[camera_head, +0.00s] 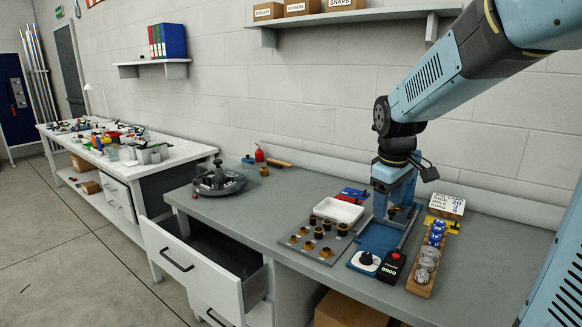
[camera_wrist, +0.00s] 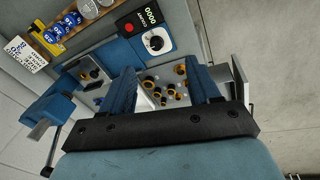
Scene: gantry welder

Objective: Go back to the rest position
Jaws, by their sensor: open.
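My gripper (camera_head: 396,205) hangs fingers-down over the workbench (camera_head: 290,205), above a blue base plate (camera_head: 378,240). In the wrist view its two blue fingers stand apart, and nothing shows held in my gripper (camera_wrist: 163,85). Between and beyond the fingers lies a grey plate (camera_head: 300,240) with several brass and black ring pieces (camera_wrist: 165,85). The gap between the fingertips and the things below is hard to judge. Part of the blue base plate is hidden behind the gripper.
A round black fixture (camera_head: 218,180) stands left. A drawer (camera_head: 190,270) is open. Bench space between is clear.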

